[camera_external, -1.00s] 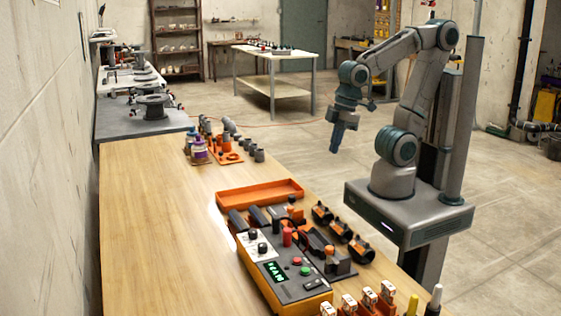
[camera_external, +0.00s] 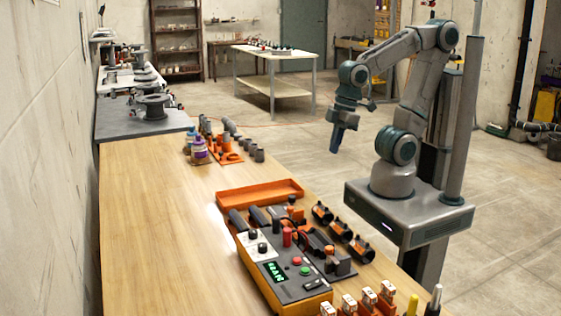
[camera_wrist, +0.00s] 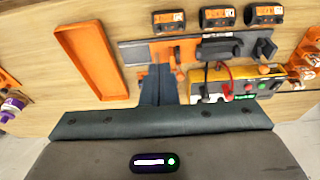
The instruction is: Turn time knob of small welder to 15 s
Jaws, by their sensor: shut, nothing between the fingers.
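The small welder appears to be the orange box with a dark grey top (camera_external: 300,288) on the workbench's near right part. It has a lit green display (camera_external: 275,271), a red and a green button, and a white panel with two dark knobs (camera_external: 257,242). I cannot read the labels or tell which knob sets time. It also shows at the right of the wrist view (camera_wrist: 268,88), partly behind other parts. My gripper (camera_external: 335,150) is shut and empty, pointing down, well above and behind the welder, apart from it. Its blue-grey fingers show in the wrist view (camera_wrist: 158,70).
An empty orange tray (camera_external: 260,193) lies behind the welder. Several black-and-orange clamps (camera_external: 340,230) line the bench's right edge. Orange-white fittings (camera_external: 368,297) stand in front. Bottles (camera_external: 199,150) and grey pipe pieces stand farther back. The bench's left side (camera_external: 160,230) is clear.

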